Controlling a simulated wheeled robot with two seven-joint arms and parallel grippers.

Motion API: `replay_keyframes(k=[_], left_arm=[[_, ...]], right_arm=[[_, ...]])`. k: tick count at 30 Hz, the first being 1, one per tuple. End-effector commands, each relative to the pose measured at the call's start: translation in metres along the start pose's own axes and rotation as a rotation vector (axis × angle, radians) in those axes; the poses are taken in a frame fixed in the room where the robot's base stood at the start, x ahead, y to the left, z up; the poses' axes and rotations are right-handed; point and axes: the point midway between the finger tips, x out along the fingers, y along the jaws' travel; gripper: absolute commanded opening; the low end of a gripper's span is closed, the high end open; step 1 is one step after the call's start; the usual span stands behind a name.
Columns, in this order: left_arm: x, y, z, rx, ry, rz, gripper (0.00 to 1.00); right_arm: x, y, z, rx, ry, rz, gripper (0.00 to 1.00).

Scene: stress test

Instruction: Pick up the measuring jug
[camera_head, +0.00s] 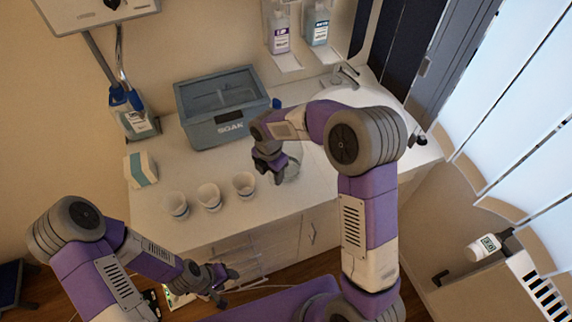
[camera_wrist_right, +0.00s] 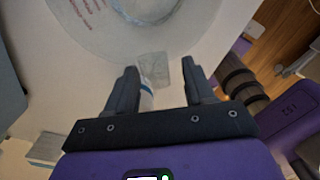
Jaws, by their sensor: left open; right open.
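The clear measuring jug (camera_head: 291,168) stands on the white counter, partly hidden behind my right gripper in the head view. In the right wrist view the round jug (camera_wrist_right: 150,28) fills the top, with red markings on its left. My right gripper (camera_head: 270,176) is open beside the jug. In the wrist view, a clear piece, which looks like the jug's handle, shows between the open fingers (camera_wrist_right: 160,75); I cannot tell whether they touch it. My left gripper (camera_head: 222,281) is open and empty, low in front of the counter.
Several items share the counter (camera_head: 240,215): three white cups (camera_head: 209,196) near the front edge, a grey lidded SOAK bin (camera_head: 222,108) behind, and a white box (camera_head: 141,168) at left. A sink with a tap (camera_head: 345,75) is at the back right. Counter between cups and bin is clear.

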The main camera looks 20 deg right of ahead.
Motion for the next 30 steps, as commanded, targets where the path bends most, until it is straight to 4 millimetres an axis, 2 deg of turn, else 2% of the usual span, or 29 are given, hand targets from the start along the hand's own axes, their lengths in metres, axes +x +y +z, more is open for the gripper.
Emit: replay_keyframes(k=[1,6,15,25,26,30], left_arm=[[0.003,-0.001,0.0,0.0,0.0,0.0,0.53],[0.006,-0.002,0.0,0.0,0.0,0.0,0.53],[0.006,-0.002,0.0,0.0,0.0,0.0,0.53],[0.006,-0.002,0.0,0.0,0.0,0.0,0.53],[0.006,-0.002,0.0,0.0,0.0,0.0,0.53],[0.006,-0.002,0.0,0.0,0.0,0.0,0.53]], right_arm=[[0.011,-0.001,-0.001,0.0,0.001,-0.005,0.53],[0.033,-0.001,-0.001,0.0,0.001,-0.003,0.53],[0.037,-0.001,-0.001,0.001,0.001,-0.001,0.53],[0.037,-0.001,-0.001,0.001,0.001,0.0,0.03],[0.037,-0.001,-0.001,0.001,0.001,0.0,0.0],[0.036,-0.001,-0.001,0.001,0.001,0.0,0.0]])
